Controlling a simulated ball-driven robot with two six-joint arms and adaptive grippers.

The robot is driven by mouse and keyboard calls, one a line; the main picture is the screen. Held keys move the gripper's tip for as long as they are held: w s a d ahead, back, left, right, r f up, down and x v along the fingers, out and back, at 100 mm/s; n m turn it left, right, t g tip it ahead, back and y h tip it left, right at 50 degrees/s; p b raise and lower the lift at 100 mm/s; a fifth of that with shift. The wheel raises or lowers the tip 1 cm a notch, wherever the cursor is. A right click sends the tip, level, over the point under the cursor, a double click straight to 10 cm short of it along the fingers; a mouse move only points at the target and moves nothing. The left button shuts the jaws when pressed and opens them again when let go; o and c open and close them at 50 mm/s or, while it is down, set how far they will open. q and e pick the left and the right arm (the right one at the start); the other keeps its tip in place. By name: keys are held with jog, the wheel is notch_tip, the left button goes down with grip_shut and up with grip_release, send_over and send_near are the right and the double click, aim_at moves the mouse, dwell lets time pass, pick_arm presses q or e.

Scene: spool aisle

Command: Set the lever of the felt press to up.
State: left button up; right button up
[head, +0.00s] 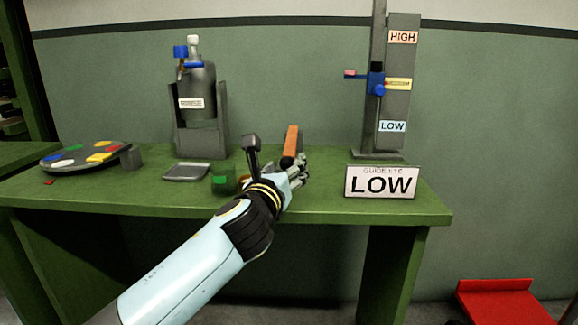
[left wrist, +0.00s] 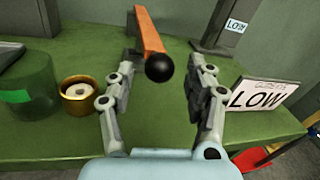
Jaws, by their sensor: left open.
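An orange bar (head: 292,138) with a black ball knob (head: 287,161) at its near end stands towards the back of the green table; it looks like the press lever. In the left wrist view the bar (left wrist: 147,30) points toward me and ends in the knob (left wrist: 159,68). I cannot tell its exact tilt, and the press body is not clearly seen. My left gripper (head: 299,170) is open at the knob. In the left wrist view its fingers (left wrist: 162,76) stand on either side of the knob, with gaps showing. My right gripper is not in view.
A "LOW" sign (head: 382,182) stands right of the gripper, before a post with a blue slider (head: 376,80). A green jar (head: 223,179) and a small brown cup (left wrist: 80,94) are left. Further left are a tray (head: 186,172), a bottle stand (head: 202,140) and a palette (head: 84,157).

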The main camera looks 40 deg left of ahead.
pick_arm(q)
jog(key=shift+x, duration=1.25)
grip_shut()
